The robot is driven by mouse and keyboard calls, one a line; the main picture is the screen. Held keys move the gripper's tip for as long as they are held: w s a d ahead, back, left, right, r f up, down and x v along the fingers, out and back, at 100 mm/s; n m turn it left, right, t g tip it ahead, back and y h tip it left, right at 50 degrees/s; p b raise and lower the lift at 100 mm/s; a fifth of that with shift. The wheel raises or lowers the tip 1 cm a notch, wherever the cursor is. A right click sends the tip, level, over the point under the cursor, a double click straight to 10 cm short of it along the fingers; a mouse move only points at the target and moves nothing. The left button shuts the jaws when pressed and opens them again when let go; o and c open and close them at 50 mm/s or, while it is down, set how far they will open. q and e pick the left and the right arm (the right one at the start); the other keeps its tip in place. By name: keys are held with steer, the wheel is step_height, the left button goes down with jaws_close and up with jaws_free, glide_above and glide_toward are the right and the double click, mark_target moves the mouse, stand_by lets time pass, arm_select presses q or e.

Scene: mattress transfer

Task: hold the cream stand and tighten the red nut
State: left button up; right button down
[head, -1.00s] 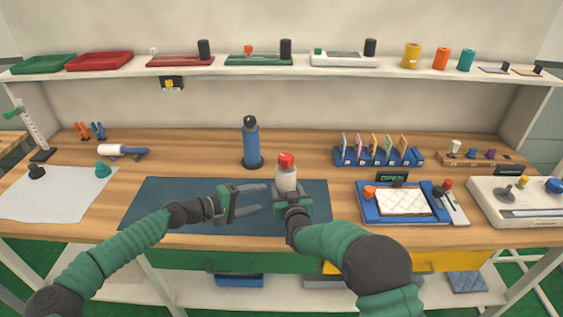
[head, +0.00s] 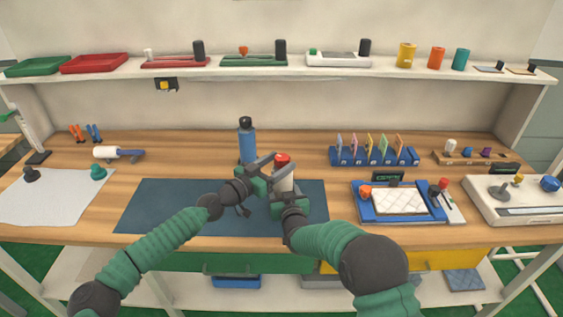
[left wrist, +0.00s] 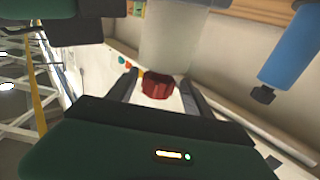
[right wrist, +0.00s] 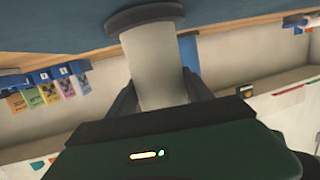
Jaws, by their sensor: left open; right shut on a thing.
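The cream stand (head: 287,182) is upright on the dark blue mat (head: 160,205), with the red nut (head: 282,159) at its top. My right gripper (head: 289,196) is shut on the stand's body; the right wrist view shows the cream column (right wrist: 158,65) between its fingers and a dark round base beyond. My left gripper (head: 275,165) is open at the height of the nut. In the left wrist view the red nut (left wrist: 157,87) is between the two spread fingers, with gaps visible on both sides. My gripper hides part of the stand in the head view.
A blue bottle-like object (head: 247,145) with a black top stands just behind my left gripper. A blue rack (head: 373,157) with coloured cards and a blue tray (head: 365,212) are at right. A white sheet (head: 45,202) lies at left. The mat's left part is clear.

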arm_select(q)
steer(key=shift+w+d, duration=0.4)
steer(key=shift+w, duration=0.05)
arm_select(e)
steer(key=shift+r, duration=0.1)
arm_select(q)
steer(key=shift+a, duration=0.1)
jaws_close()
steer(key=shift+w+h, duration=0.2)
steer(key=shift+h, duration=0.1)
steer(key=shift+f+m+g+h, duration=0.2)
steer(key=shift+m+g+h, duration=0.55)
steer(key=shift+g, duration=0.35)
steer(key=shift+s+r+m+g+h, duration=0.15)
steer(key=shift+m+g+h, duration=0.3)
steer(key=shift+m+g, duration=0.3)
steer(key=shift+c, duration=1.5)
jaws_free()
steer(key=o, duration=0.3)
